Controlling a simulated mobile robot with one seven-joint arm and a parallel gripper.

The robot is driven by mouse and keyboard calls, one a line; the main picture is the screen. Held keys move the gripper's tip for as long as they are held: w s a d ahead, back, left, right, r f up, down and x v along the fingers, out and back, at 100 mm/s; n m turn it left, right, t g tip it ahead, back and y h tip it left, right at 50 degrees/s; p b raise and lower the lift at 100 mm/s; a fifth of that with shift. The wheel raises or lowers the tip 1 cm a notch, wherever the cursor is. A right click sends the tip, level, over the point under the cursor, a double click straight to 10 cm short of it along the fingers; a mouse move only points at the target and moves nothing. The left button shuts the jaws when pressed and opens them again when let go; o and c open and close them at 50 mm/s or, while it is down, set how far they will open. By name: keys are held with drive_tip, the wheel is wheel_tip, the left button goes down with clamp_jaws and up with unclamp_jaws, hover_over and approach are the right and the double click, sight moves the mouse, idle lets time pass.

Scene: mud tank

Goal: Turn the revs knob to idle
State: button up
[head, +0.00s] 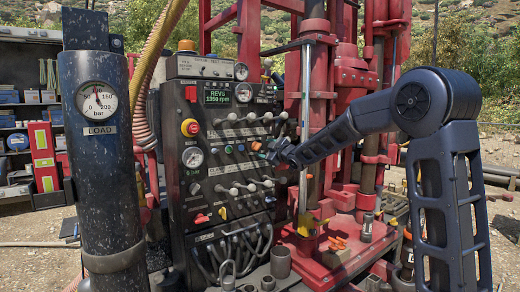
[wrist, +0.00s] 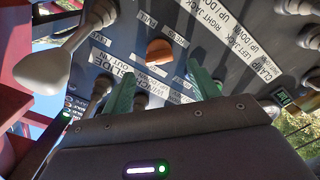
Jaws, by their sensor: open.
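The display (head: 216,97) on the dark control panel (head: 180,150) reads REVS 1350 rpm. An orange knob (wrist: 160,52) with small white labels around it shows in the wrist view. It lies ahead of my gripper (wrist: 163,88), between the lines of its two green fingers. It also shows as a small orange spot (head: 256,146) in the head view. My gripper (head: 266,154) is open and empty, close to the panel face. A gap to the knob seems to remain.
White-knobbed levers (head: 250,117) stand in a row above my gripper, with another lever row (head: 250,187) below. A large pale lever knob (wrist: 42,68) is close at left in the wrist view. A red emergency button (head: 190,127) and red mast (head: 315,130) flank the area.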

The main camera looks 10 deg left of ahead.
sight(259, 147)
drive_tip(key=shift+x, duration=2.25)
drive_tip(key=shift+c, duration=0.4)
drive_tip(key=c, duration=0.9)
